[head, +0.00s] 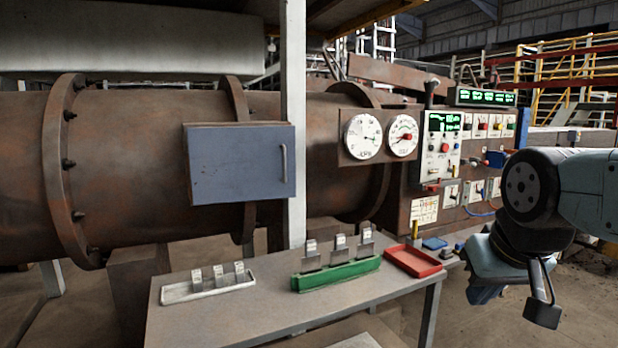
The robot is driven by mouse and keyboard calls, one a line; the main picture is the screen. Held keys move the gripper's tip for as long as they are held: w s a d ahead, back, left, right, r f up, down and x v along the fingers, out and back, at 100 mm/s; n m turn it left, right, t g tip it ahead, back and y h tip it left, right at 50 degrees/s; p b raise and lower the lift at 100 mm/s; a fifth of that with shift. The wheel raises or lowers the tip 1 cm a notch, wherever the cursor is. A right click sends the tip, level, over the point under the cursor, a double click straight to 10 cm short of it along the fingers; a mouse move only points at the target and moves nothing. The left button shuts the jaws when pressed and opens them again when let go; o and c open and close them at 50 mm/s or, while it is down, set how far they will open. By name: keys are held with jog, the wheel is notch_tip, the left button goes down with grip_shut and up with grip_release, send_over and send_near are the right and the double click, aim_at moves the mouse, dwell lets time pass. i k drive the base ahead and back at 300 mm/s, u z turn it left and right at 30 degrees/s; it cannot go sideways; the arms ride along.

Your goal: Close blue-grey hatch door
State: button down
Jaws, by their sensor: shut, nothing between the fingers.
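The blue-grey hatch door (238,165) is on the front of the large rusty pipe, left of the grey post. It has a pale vertical handle (284,163) near its right edge. A brown rim shows along its top and left side, and the door reaches past that rim on the right, so it looks slightly ajar; the exact gap is hidden. My gripper (543,300) is at the far right, pointing down, shut and empty. It is well apart from the door.
A grey table (250,312) in front holds a white rack (208,287), a green rack (336,274) with upright cards, and a red tray (412,261). A panel of gauges and switches (440,145) stands between door and arm. The grey post (293,80) is beside the door.

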aim_at(228, 164)
jog(key=z, duration=0.2)
jog(key=i, duration=1.1)
jog(key=u, duration=0.6)
